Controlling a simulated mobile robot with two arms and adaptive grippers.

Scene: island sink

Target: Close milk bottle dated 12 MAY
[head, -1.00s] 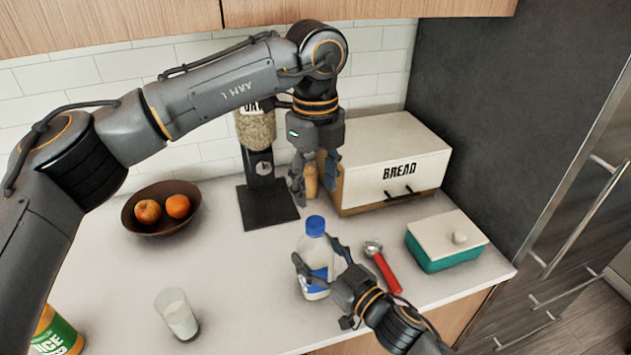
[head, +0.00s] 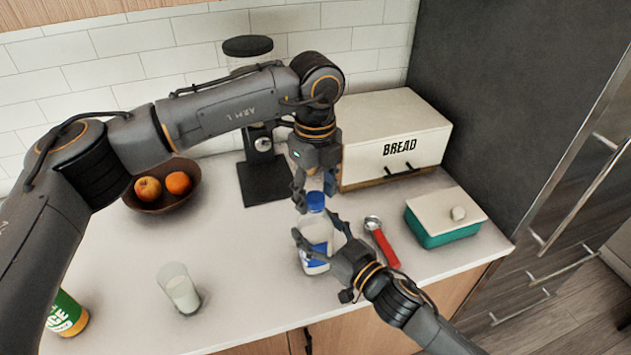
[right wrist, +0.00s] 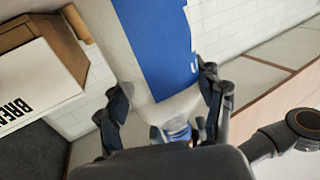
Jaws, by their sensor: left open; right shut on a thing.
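The milk bottle (head: 315,243) stands on the counter in the head view, white with a blue label and a blue cap (head: 315,200) on its neck. My right gripper (head: 322,241) is shut on the bottle's body from the front right. In the right wrist view, the bottle (right wrist: 125,40) lies between the fingers, its blue label (right wrist: 158,45) in front. My left gripper (head: 314,192) points down, open, with its fingertips around or just beside the cap. I cannot tell whether they touch it. No date is readable on the bottle.
A glass of milk (head: 180,290) stands at front left, with a bottle with a green label (head: 66,314) at the edge. A fruit bowl (head: 160,203) and a dark-based dispenser (head: 264,182) are behind. A red-handled tool (head: 384,246), teal container (head: 445,232) and bread box (head: 395,130) are right.

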